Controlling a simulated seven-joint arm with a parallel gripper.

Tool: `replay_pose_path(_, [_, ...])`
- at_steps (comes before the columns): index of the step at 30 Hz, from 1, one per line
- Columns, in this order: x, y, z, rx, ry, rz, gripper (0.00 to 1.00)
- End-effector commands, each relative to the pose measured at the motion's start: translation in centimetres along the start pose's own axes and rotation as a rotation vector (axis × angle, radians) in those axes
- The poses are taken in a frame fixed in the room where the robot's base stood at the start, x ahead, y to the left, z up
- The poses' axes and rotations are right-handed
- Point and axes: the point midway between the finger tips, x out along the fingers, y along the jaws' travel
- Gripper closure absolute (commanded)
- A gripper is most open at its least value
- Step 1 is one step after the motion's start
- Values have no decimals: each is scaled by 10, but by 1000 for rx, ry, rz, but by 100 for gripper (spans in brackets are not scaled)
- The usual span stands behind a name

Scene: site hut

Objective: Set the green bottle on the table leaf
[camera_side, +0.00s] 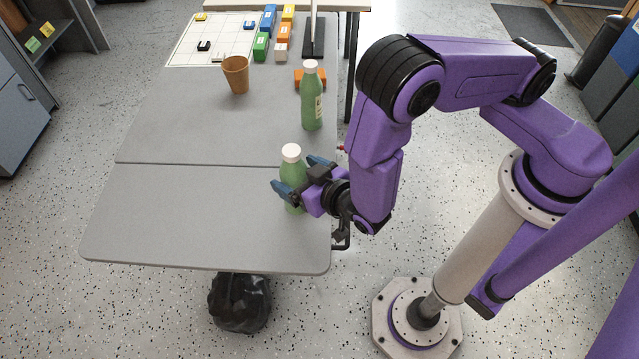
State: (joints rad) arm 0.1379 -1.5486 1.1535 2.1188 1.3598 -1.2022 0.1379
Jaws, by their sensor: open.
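A green bottle (291,165) with a white cap stands upright on the near table leaf (180,215), close to its right edge. My gripper (303,178) is at this bottle with its blue fingers open, one on the near left side and one on the far right side. The fingers and palm hide part of the bottle's body, and I cannot tell whether they touch it. A second green bottle (312,100) with a white cap and a pale label stands upright on the far part of the table (180,120), beyond the seam.
An orange-brown cup (236,75) stands on the far part. Behind it are a white grid sheet (190,50), several coloured blocks (261,45) and a black stand (312,45). The leaf's left and middle are clear. A black bag (240,302) lies on the floor below.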

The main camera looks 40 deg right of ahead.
Motion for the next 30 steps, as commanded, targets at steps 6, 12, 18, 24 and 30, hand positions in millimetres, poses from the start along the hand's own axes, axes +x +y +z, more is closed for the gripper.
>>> replay_pose_path(6, [-46, -2, 0, -3, -1, -7, 11])
replay_pose_path(12, [-73, -1, 0, -1, 0, -4, 11])
replay_pose_path(18, [-83, 0, 0, 0, 0, -2, 11])
replay_pose_path(24, [-84, -4, 2, 13, -50, -18, 11])
replay_pose_path(30, [-98, -31, 7, 46, -356, -167, 11])
